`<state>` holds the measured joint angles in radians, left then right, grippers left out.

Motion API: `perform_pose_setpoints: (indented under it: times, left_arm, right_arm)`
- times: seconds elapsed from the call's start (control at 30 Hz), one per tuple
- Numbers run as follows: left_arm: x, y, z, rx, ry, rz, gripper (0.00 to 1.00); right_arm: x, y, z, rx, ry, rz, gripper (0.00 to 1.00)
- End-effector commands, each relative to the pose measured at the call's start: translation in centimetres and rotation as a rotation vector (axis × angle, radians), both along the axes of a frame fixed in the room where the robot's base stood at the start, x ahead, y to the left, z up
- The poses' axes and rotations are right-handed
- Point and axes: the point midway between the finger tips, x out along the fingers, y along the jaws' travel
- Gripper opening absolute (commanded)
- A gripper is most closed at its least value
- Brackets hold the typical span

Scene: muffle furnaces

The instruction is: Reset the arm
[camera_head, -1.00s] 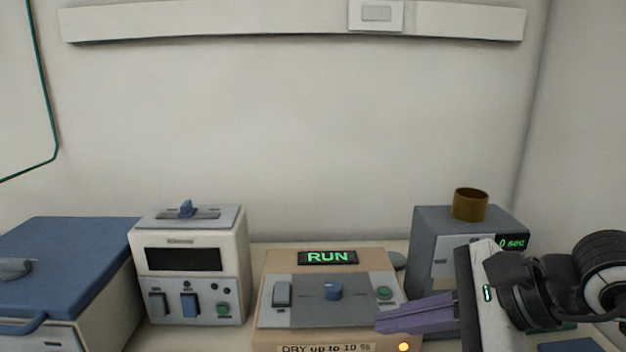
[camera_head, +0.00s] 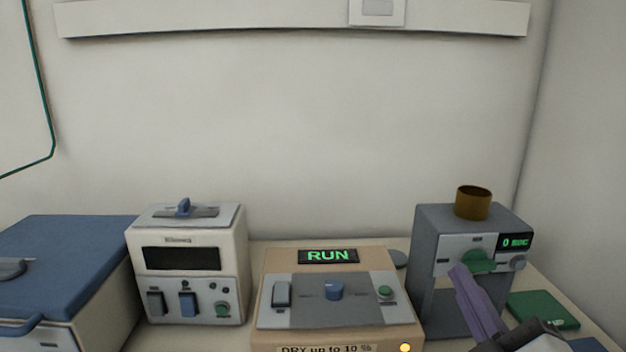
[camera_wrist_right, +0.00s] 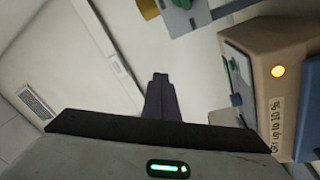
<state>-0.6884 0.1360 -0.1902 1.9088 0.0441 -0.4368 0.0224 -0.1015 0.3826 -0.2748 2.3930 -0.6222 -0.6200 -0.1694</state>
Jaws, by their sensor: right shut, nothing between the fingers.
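My right gripper (camera_head: 467,284) comes in at the lower right of the head view. Its purple fingers are together and empty. They point up and left, in front of the grey device (camera_head: 430,225) with a brown cup on top. I cannot tell whether they touch it. In the right wrist view the shut fingers (camera_wrist_right: 160,95) point up the picture with nothing between them. The right forearm runs out of the head view at the bottom. My left gripper does not show.
A tan box (camera_head: 268,290) reads RUN and has a lit orange lamp. A white device (camera_head: 235,260) and a blue-lidded box (camera_head: 70,260) stand to its left. A green box (camera_head: 543,310) lies at the right. The brown cup (camera_head: 472,203) tops the grey device.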

Motion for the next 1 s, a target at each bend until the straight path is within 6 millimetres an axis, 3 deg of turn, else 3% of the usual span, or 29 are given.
perform_pose_setpoints:
  times: [0.03,0.2,0.3,0.4,0.6,0.83,1.0]
  left_arm:
    - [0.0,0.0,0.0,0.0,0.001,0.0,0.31]
    - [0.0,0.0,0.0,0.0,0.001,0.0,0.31]
    - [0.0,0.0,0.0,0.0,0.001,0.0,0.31]
    - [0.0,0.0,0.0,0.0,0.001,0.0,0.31]
    - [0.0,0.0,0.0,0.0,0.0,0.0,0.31]
    - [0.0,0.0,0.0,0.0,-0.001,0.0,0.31]
    - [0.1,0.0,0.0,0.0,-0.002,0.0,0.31]
  right_arm:
    - [-0.5,-1.3,-3.9,0.1,0.133,-0.045,0.0]
    - [-4.8,-3.7,-15.9,0.374,0.551,-0.193,0.0]
    - [-8.6,-3.8,-21.2,0.492,0.758,-0.265,0.0]
    - [-12.1,-3.4,-24.9,0.573,0.919,-0.318,0.0]
    - [-18.3,-2.2,-29.3,0.682,1.165,-0.397,0.0]
    - [-24.8,-0.5,-32.2,0.771,1.401,-0.469,0.0]
    - [-22.6,0.3,-34.7,0.789,1.33,-0.403,0.0]
